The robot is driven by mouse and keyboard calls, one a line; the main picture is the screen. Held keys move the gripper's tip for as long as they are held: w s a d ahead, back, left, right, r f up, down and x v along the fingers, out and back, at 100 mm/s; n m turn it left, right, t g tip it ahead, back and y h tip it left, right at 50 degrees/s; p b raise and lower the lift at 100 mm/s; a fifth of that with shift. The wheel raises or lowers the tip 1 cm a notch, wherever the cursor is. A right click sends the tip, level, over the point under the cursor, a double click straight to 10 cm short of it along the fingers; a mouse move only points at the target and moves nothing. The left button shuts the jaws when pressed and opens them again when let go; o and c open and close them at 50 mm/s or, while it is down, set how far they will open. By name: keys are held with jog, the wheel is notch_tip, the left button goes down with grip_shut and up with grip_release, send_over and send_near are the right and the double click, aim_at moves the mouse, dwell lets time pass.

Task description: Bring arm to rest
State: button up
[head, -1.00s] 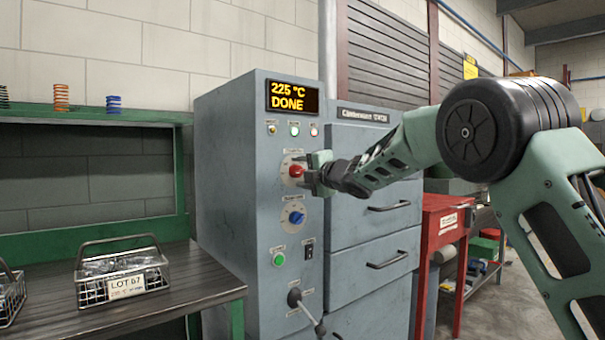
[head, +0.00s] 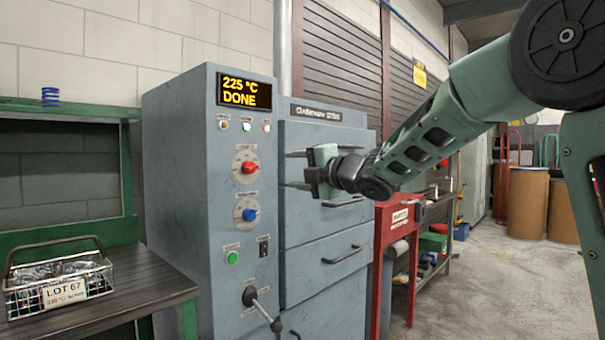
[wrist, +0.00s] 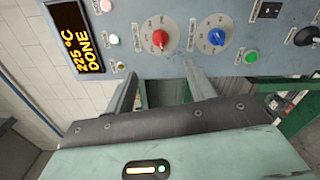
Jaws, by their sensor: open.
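My gripper (head: 296,171) is open and empty, in front of the grey machine's drawer side, to the right of its control panel. In the wrist view, its two fingers (wrist: 162,88) stand apart with nothing between them. The grey machine (head: 180,200) carries a display (head: 243,92) reading "225 °C DONE". Below it are a red knob (head: 249,167), a blue knob (head: 248,214), a green button (head: 232,257) and a lever (head: 262,308). In the wrist view the red knob (wrist: 159,39) and blue knob (wrist: 216,37) lie beyond the fingers, apart from them.
A wire basket (head: 60,272) labelled "LOT 67" sits on the dark bench (head: 130,285) at left. A red cabinet (head: 385,270) stands right of the machine. Open floor (head: 490,290) lies at right.

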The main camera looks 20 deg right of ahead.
jog(key=shift+v, duration=0.85)
jog(key=s+a+f+m+g+h, duration=0.2)
jog(key=s+a+f+m+g, duration=0.2)
jog(key=s+a+f+m, duration=0.5)
jog(key=s+a+f+m+g+h, duration=0.2)
jog(key=s+a+f+m+g, duration=0.15)
jog(key=s+f, duration=0.65)
jog(key=s+f+m+g+h, duration=0.1)
jog(key=s+f+m+g, duration=0.2)
jog(key=s, duration=0.4)
jog(key=s+a+f+g+h, duration=0.1)
jog(key=s+f+g, duration=0.2)
jog(key=s+f, duration=0.35)
jog(key=s+f+m+g+h, duration=0.1)
jog(key=s+f+m+g, duration=0.15)
jog(key=s, duration=0.55)
notch_tip(320, 180, up, 20)
jog(key=p, duration=2)
jog(key=shift+n, duration=0.3)
jog(key=shift+a+f, duration=0.1)
jog(key=shift+a, duration=0.1)
